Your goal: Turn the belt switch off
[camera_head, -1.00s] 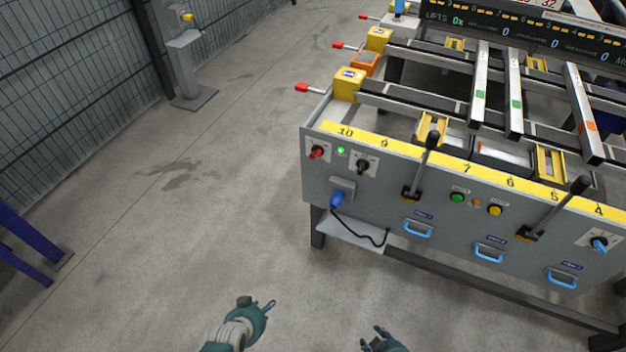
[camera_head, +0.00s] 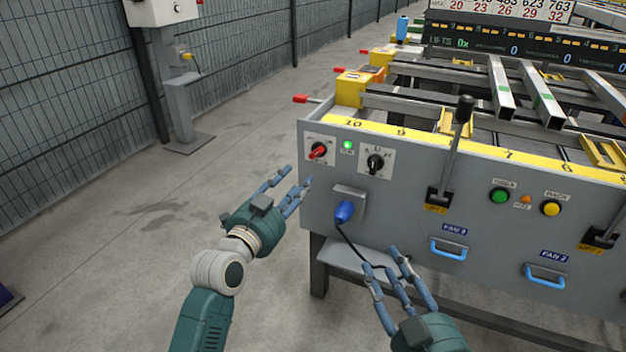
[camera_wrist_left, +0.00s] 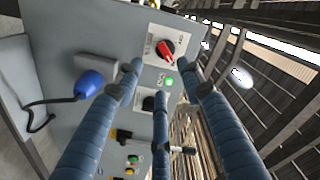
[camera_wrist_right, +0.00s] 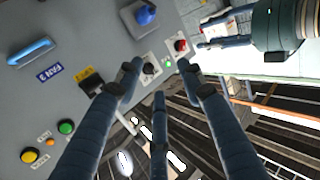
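A red rotary switch (camera_head: 318,150) on a white plate is at the left end of the grey panel (camera_head: 400,205); its handle is tilted. A black rotary switch (camera_head: 376,163) is to its right, with a lit green lamp (camera_head: 348,145) between them. I cannot read which label says belt. My left gripper (camera_head: 290,186) is open and empty, just left of the panel edge, below the red switch. The left wrist view shows the red switch (camera_wrist_left: 166,50) beyond the fingers. My right gripper (camera_head: 385,266) is open and empty, low in front of the panel.
A blue plug (camera_head: 344,212) with a black cable sits under the switches. Black levers (camera_head: 457,145), a green button (camera_head: 499,196), a yellow button (camera_head: 550,208) and blue handles (camera_head: 449,250) are to the right. Open floor (camera_head: 110,270) lies left.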

